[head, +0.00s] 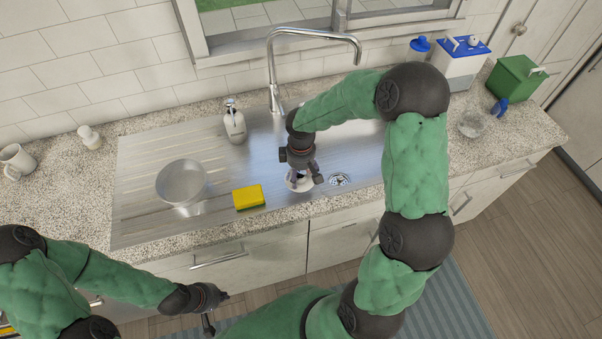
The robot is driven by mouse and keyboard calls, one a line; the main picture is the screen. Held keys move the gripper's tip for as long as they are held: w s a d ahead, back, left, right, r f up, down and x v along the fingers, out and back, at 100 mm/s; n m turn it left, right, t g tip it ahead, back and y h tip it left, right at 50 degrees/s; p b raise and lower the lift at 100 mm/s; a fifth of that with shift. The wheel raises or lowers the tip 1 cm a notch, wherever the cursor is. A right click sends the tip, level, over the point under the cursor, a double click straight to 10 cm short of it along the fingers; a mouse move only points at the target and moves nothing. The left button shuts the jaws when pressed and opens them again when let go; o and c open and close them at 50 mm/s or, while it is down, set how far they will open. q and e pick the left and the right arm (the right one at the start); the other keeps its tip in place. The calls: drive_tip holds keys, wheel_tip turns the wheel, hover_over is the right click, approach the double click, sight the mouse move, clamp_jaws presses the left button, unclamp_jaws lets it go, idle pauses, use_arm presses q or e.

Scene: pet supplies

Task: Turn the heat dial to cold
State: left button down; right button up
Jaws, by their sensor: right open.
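I cannot make out a heat dial with markings in the head view. My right gripper (302,178) points down over the sink, its fingers apart. A small round white thing (298,186) with a dark or purplish middle shows beneath and between the fingers. The gripper partly hides it, and I cannot tell whether they touch. My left gripper (217,313) is low in the picture, in front of the counter. Its fingers look spread and empty.
The steel sink (135,190) holds a round metal bowl (181,183), a yellow sponge (248,197) and a soap dispenser (234,122). A tall faucet (272,75) rises behind. A mug (16,160) stands left; a green box (517,80) and glass bowl (471,125) stand right.

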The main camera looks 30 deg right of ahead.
drive_tip(key=c, duration=1.1)
drive_tip(key=shift+s, duration=0.1)
drive_tip(key=n+p, duration=0.2)
drive_tip(key=shift+n, duration=0.4)
drive_tip(key=n+p, duration=0.2)
drive_tip(key=n, duration=0.1)
drive_tip(key=shift+n+p, duration=0.3)
drive_tip(key=n+p, duration=0.2)
drive_tip(key=n, duration=0.1)
drive_tip(key=shift+n+p, duration=0.35)
drive_tip(key=shift+n, duration=0.05)
drive_tip(key=shift+f+n+p, duration=0.1)
drive_tip(key=shift+n+p, duration=0.4)
drive_tip(key=shift+n, duration=0.3)
drive_tip(key=shift+c, duration=0.2)
